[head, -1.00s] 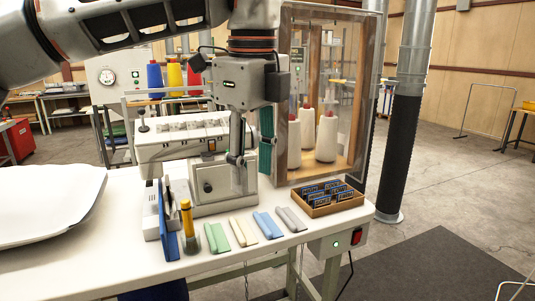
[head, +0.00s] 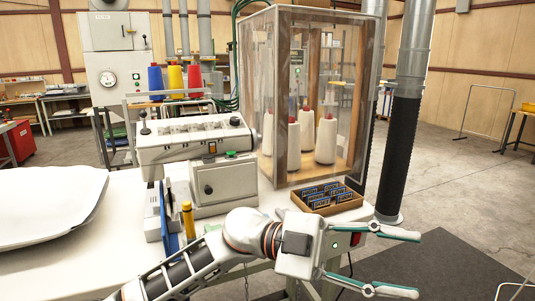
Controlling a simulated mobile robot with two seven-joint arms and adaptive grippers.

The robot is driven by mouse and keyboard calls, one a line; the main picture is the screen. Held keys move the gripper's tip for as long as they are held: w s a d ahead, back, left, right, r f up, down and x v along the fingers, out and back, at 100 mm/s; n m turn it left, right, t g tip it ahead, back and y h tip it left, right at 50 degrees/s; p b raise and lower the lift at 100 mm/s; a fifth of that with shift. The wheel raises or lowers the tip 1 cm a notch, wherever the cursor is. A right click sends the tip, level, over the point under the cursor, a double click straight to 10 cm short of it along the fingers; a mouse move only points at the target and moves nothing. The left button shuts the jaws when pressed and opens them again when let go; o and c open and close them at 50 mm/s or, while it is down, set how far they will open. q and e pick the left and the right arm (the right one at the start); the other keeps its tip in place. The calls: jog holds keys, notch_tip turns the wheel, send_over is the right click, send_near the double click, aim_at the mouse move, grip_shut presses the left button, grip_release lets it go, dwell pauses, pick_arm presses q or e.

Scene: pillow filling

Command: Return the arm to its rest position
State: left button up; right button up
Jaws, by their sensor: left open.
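My left arm (head: 180,275) comes in from the bottom left and lies low across the front of the white table (head: 115,245). My left gripper (head: 416,265) is open and empty. Its two long fingers point right, past the table's front right corner, with the dark floor mat behind them in the picture. The arm hides the colored strips on the table's front.
A white pillow-like shape (head: 45,210) lies at the left. A grey machine (head: 222,187) stands mid-table. A wooden card tray (head: 345,205) sits behind the gripper. A clear cabinet (head: 270,110) holds white thread cones. A dark pipe (head: 398,150) stands at right.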

pick_arm(q)
jog(key=w+a+f+n+t+h, duration=0.3)
jog(key=w+a+n+t, duration=0.15)
jog(key=n+t, duration=0.3)
jog(key=w+a+f+n+t+h, duration=0.3)
jog(key=w+n+t, duration=0.3)
jog(key=t, duration=0.3)
jog(key=w+a+f+n+t+y, duration=0.2)
jog(key=a+f+n+t+y, duration=0.35)
jog(key=f, duration=0.35)
jog(key=w+a+f+n+t+y, duration=0.2)
jog(key=a+f+n+t+y, duration=0.35)
jog(key=f, duration=0.25)
jog(key=s+a+f+n+g+y, duration=0.1)
jog(key=s+a+f+n+y, duration=0.15)
jog(key=a+f, duration=0.4)
jog(key=s+a+f+n+g+y, duration=0.1)
jog(key=s+a+f+g+y, duration=0.2)
jog(key=f, duration=0.6)
jog(key=s+a+f+g+y, duration=0.2)
jog(key=s+a+f, duration=0.3)
jog(key=s+f, duration=0.2)
jog(key=s+a+f+n+g+y, duration=0.1)
jog(key=s+a+f+y, duration=0.1)
jog(key=s+a+f, duration=0.3)
notch_tip(320, 180, down, 2)
jog(key=shift+s+g, duration=0.35)
jog(key=shift+s, duration=0.75)
